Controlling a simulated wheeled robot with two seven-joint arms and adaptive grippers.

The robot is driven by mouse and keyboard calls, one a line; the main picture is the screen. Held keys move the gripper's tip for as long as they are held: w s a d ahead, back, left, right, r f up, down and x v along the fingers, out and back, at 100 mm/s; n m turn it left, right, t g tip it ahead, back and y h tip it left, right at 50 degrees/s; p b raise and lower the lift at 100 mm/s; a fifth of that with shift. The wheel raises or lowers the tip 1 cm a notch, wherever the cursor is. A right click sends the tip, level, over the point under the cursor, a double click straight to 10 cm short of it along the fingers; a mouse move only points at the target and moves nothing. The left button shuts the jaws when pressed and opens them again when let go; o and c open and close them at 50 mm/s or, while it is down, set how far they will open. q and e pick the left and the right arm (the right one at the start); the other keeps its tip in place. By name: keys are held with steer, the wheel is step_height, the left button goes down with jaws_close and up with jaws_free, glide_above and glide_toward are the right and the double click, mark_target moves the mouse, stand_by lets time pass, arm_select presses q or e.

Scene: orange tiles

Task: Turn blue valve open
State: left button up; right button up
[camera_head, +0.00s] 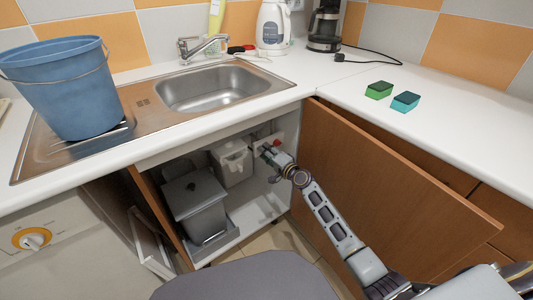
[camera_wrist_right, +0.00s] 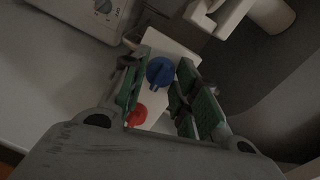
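The blue valve (camera_wrist_right: 160,72) has a round body and a handle, and sits on a pale plate in the right wrist view. My right gripper (camera_wrist_right: 163,88) is open, with its green-padded fingers on either side of the blue valve. I cannot tell whether either finger touches it. A red valve (camera_wrist_right: 136,115) is just below it in that view, near the left finger. In the head view my right gripper (camera_head: 267,150) reaches into the open cabinet under the sink and hides the blue valve. My left gripper is not in view.
The open cabinet door (camera_head: 385,195) stands right of my arm. A grey bin (camera_head: 197,203) and a white container (camera_head: 232,160) are inside the cabinet. A blue bucket (camera_head: 70,85) stands by the sink (camera_head: 208,88). Two sponges (camera_head: 379,90) lie on the counter.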

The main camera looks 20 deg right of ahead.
steer(key=o, duration=0.3)
steer(key=shift+o, duration=0.2)
steer(key=shift+s, duration=0.1)
steer(key=f+v, duration=0.1)
steer(key=v, duration=1)
steer(key=shift+s+d+r, duration=0.2)
steer(key=shift+s+r, duration=0.15)
steer(key=shift+r, duration=0.15)
stand_by(0.7)
